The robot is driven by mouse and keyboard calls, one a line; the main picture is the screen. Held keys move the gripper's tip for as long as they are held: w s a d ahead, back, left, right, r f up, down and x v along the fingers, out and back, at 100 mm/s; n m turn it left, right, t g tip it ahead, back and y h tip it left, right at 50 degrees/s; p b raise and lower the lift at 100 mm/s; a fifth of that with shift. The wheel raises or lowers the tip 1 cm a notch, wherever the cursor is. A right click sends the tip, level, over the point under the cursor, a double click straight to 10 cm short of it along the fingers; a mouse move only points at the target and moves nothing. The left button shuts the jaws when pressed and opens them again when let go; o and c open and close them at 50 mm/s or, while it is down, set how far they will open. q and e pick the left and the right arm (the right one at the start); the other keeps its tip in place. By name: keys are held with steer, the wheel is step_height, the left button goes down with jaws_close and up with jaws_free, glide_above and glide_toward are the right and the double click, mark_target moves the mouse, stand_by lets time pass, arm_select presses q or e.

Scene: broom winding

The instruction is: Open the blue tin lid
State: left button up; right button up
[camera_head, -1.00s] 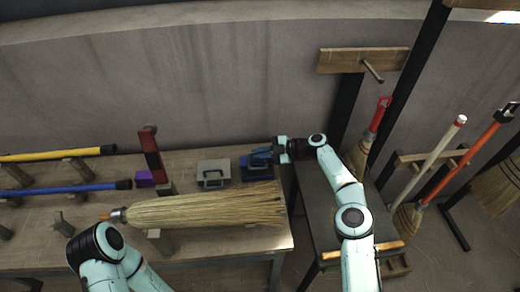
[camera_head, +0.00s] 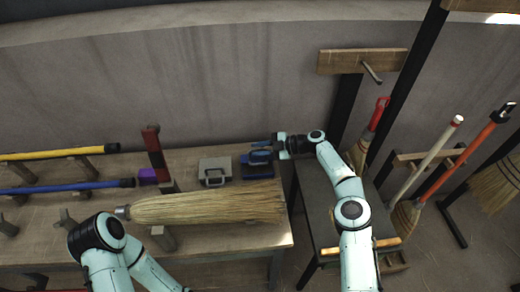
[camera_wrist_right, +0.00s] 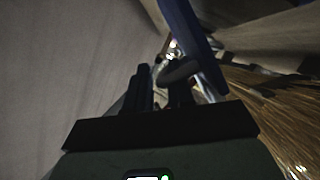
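The blue tin (camera_head: 258,173) sits at the right end of the workbench. Its lid (camera_head: 261,155) is tilted up from the box at the back, so the tin stands partly open. My right gripper (camera_head: 279,148) is at the lid's right side. In the right wrist view the blue lid (camera_wrist_right: 194,42) stands steeply beside the fingertips. The dark fingers (camera_wrist_right: 162,92) are close together there and appear shut on the lid's dark handle (camera_wrist_right: 180,72), though the view is dim. My left arm is at the lower left; its gripper is out of view.
A grey tin (camera_head: 214,172) stands left of the blue one. A large straw broom head (camera_head: 210,207) lies in front of both. A dark side table (camera_head: 325,205) is at right.

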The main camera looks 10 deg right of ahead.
steer(key=shift+d, duration=0.25)
steer(key=v, duration=1.3)
steer(key=shift+s, duration=0.15)
